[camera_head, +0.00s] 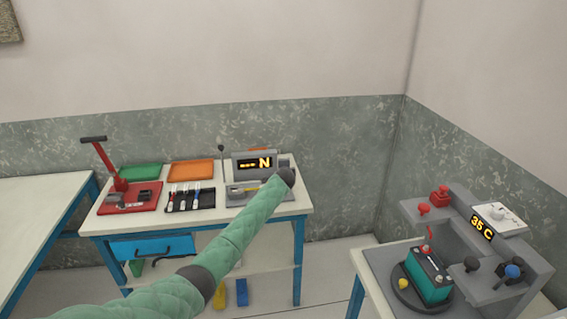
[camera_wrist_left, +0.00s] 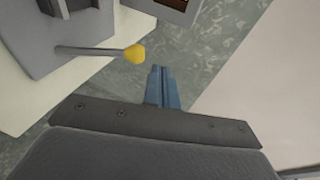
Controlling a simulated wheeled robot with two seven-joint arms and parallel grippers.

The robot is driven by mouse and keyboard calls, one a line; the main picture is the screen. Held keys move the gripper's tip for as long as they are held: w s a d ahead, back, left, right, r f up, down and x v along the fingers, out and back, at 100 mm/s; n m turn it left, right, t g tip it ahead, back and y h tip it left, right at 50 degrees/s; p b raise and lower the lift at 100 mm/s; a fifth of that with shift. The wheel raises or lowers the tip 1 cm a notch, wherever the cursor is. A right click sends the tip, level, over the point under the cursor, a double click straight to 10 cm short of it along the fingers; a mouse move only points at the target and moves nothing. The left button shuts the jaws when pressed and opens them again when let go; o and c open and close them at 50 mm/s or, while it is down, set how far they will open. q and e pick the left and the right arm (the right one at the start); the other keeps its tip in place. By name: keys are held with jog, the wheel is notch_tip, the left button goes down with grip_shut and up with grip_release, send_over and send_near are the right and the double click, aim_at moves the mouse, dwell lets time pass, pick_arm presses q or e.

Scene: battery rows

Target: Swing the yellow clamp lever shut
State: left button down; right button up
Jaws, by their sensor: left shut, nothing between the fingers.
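The yellow clamp lever shows in the left wrist view as a grey rod with a yellow knob (camera_wrist_left: 134,53), sticking out sideways from a grey block (camera_wrist_left: 60,30). My left gripper (camera_wrist_left: 163,72) is shut and empty, its bluish fingertips just right of and slightly below the knob, with a visible gap in the picture. Whether they touch in depth I cannot tell. In the head view my left arm reaches across to the grey tester fixture (camera_head: 235,199) with the "N" display (camera_head: 255,163). The arm's end hides part of it. My right gripper is not in view.
On the same white-topped table are a red press (camera_head: 118,183), a green tray (camera_head: 140,171), an orange tray (camera_head: 191,170) and a black tool tray (camera_head: 181,207). At right, a grey station with a "35 C" display (camera_head: 482,228) holds a green battery (camera_head: 428,280).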

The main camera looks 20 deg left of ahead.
pick_arm(q)
jog(key=s+d+r+b, duration=0.2)
jog(key=s+r, duration=0.5)
jog(key=shift+s+r+b, duration=0.2)
jog(key=shift+r+b, duration=0.15)
jog(key=shift+b, duration=0.05)
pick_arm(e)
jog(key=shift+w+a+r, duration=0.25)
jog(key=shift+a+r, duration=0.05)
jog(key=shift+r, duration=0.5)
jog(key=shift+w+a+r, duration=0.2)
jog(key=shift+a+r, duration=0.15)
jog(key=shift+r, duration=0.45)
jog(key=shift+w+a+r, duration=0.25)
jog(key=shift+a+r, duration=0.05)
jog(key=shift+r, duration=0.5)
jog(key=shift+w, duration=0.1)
